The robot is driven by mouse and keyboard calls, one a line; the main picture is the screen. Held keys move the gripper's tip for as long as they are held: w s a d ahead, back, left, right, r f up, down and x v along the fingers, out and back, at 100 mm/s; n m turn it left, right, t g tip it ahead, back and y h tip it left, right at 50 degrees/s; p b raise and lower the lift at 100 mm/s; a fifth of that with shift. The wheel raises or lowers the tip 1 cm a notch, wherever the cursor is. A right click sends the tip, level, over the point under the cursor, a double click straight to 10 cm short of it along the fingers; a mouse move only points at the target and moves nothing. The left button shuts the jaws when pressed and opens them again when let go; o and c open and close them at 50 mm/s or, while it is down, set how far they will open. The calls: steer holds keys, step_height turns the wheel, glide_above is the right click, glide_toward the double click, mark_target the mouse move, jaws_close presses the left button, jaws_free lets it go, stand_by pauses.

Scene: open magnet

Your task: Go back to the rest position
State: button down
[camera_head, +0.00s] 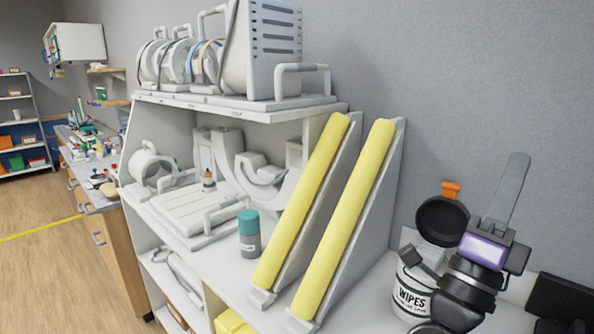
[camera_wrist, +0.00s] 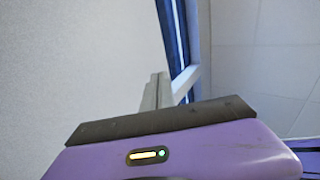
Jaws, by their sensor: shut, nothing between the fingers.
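My gripper (camera_head: 515,170) is at the right of the head view. It points upward in front of the bare grey wall, with its purple body below the grey fingers. The fingers are together and hold nothing. In the wrist view, the gripper (camera_wrist: 157,88) shows as grey fingers beyond a dark bar and a purple housing. Behind them are a pale wall, a blue strip and ceiling panels. My arm's dark links hide part of the white wipes tub (camera_head: 411,292).
A white shelf unit (camera_head: 330,112) holds coils and white equipment. Two yellow wedge pads (camera_head: 345,220) lean on its right, beside a teal-capped bottle (camera_head: 249,236). A black round object (camera_head: 441,220) is close left of my gripper. Open floor (camera_head: 50,265) lies at left.

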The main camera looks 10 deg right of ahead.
steer(key=s+a+f+n+t+y, duration=0.3)
steer(key=a+f+n+y, duration=0.1)
steer(key=f+n+y, duration=0.45)
steer(key=s+a+f+n+t+y+b, duration=0.1)
steer(key=s+a+f+n+t+y, duration=0.25)
steer(key=f+n+y, duration=0.55)
steer(key=s+a+f+n+t+y, duration=0.2)
steer(key=a+f+n+y, duration=0.35)
steer(key=n, duration=0.55)
steer(key=s+f+n+g+b, duration=0.1)
steer(key=s+f+g, duration=0.3)
steer(key=s+f, duration=0.5)
steer(key=s+a+f+n+g+y+b, duration=0.1)
steer(key=s+f+g, duration=0.3)
steer(key=s+f, duration=0.5)
steer(key=s, duration=0.4)
steer(key=shift+s+a+y, duration=0.15)
steer(key=shift+a+y, duration=0.05)
steer(key=shift+y, duration=0.1)
steer(key=shift+d+r+g, duration=0.1)
steer(key=shift+d+g, duration=0.05)
steer(key=shift+g, duration=0.1)
